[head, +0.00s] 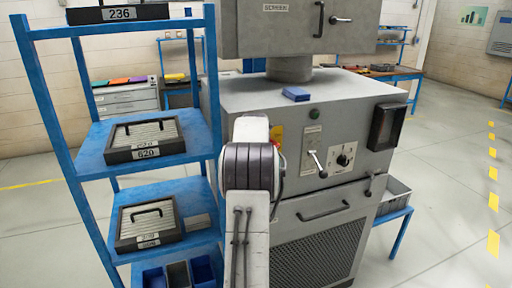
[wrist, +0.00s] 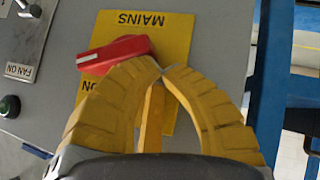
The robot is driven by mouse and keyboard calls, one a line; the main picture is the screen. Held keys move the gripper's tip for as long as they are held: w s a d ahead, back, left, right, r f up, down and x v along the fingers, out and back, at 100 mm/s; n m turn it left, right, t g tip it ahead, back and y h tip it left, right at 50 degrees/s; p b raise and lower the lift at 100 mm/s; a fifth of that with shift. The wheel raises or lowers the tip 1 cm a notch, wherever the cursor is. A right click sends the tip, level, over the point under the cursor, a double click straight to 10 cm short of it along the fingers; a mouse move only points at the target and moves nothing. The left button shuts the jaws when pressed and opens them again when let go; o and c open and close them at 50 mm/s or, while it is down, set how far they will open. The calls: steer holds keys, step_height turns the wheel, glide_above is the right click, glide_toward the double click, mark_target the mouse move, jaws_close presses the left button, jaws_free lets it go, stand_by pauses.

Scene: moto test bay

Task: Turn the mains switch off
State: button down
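The mains switch has a red handle (wrist: 113,53) on a yellow plate marked MAINS (wrist: 168,30), upside down in the wrist view. The handle lies nearly level there, tilted slightly up to the right. My gripper (wrist: 162,70) has yellow ribbed fingers whose tips meet just below the handle's right end, with nothing seen between them. The left finger overlaps the plate and lies close under the handle; I cannot tell if they touch. In the head view the yellow plate (head: 277,132) shows partly beside my arm, which hides my gripper.
The grey machine cabinet (head: 330,98) also carries a lever (head: 318,163), a dial (head: 345,156) and a green button (head: 314,114). A blue shelf rack (head: 95,158) with cases stands close on the left. Open floor (head: 445,210) lies to the right.

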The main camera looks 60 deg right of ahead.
steer(key=shift+a+f+b, duration=0.1)
steer(key=shift+f+b, duration=0.3)
steer(key=shift+b, duration=0.55)
steer(key=f+b, duration=0.1)
steer(key=b, duration=0.1)
steer(key=f+b, duration=0.3)
steer(key=b, duration=0.1)
steer(key=shift+s+d+f, duration=0.2)
steer(key=shift+s+d, duration=0.05)
steer(key=shift+d, duration=0.05)
stand_by(0.4)
steer(key=shift+s+d+f, duration=0.1)
steer(key=shift+d, duration=0.1)
stand_by(0.5)
stand_by(1.4)
